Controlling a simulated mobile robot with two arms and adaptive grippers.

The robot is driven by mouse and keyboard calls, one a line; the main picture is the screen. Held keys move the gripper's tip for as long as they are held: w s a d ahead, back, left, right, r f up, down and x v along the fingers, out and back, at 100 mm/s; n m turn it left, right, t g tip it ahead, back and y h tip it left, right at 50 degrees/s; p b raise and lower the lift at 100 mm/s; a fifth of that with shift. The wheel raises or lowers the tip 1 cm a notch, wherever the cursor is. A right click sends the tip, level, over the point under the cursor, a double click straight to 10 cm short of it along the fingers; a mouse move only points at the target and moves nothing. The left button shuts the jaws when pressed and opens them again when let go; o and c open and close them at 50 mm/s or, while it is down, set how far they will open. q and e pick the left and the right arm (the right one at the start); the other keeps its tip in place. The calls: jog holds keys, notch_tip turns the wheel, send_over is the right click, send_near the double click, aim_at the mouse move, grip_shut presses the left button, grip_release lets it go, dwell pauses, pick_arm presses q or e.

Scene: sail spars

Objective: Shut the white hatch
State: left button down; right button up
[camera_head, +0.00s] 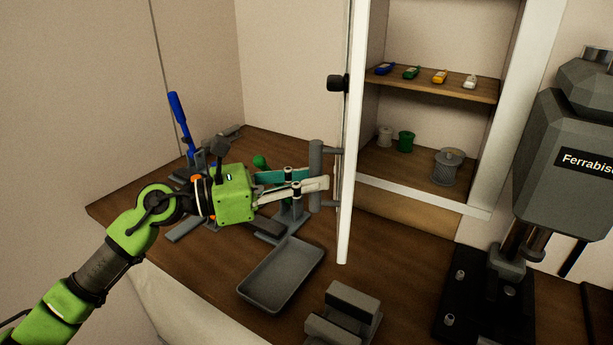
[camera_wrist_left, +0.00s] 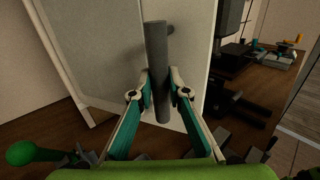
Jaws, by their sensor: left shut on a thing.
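The white hatch (camera_head: 351,130) stands open on the cabinet, seen nearly edge-on in the head view. Its grey bar handle (camera_head: 316,165) is on the left side of the panel, near its lower end. My left gripper (camera_head: 322,184) reaches in from the left and is shut on the handle. In the left wrist view the handle (camera_wrist_left: 157,60) stands upright between the two fingers, with the hatch panel (camera_wrist_left: 100,50) behind it. My right gripper is in neither view.
The open cabinet has an upper shelf (camera_head: 440,88) with several small coloured items and spools (camera_head: 448,167) below. A grey tray (camera_head: 281,274), a grey block (camera_head: 343,317) and a blue-handled tool (camera_head: 178,118) are on the wooden bench. A grey Ferrabis machine (camera_head: 560,150) stands at right.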

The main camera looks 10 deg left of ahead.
pick_arm(q)
jog(key=shift+s+d+p, duration=0.1)
jog(key=shift+d+p, duration=0.2)
jog(key=shift+d, duration=0.25)
jog(key=d+p, duration=0.2)
jog(key=d, duration=0.1)
jog(key=d+p, duration=0.1)
jog(key=d, duration=0.1)
jog(key=shift+w+d, duration=0.2)
jog(key=shift+w, duration=0.05)
jog(key=shift+d+f+p, duration=0.1)
jog(key=shift+d+p, duration=0.25)
jog(key=shift+d, duration=0.1)
jog(key=shift+w+d, duration=0.1)
jog(key=s+p+x, duration=0.1)
jog(key=p+x, duration=0.2)
jog(key=x, duration=0.4)
jog(key=shift+d+p, duration=0.35)
jog(key=shift+d, duration=0.15)
jog(key=shift+s, duration=0.1)
